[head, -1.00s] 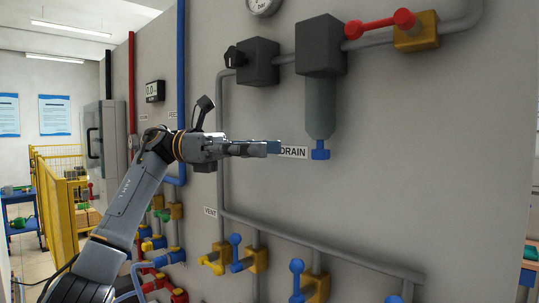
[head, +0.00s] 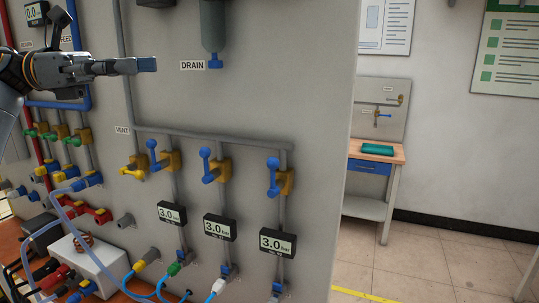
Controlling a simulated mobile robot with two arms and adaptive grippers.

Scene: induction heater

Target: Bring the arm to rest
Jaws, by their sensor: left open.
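My left gripper (head: 146,65) is open, with nothing visible between its fingers. My left arm comes in from the upper left edge and points right, in front of the grey panel (head: 250,105). My right gripper is not in view.
Below are the blue-handled valves (head: 207,165), the yellow vent valve (head: 134,167) and pressure displays reading 3.0 bar (head: 277,242). Hoses and a white box (head: 90,268) sit lower left. A workbench (head: 375,152) stands right, beyond open floor (head: 430,265).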

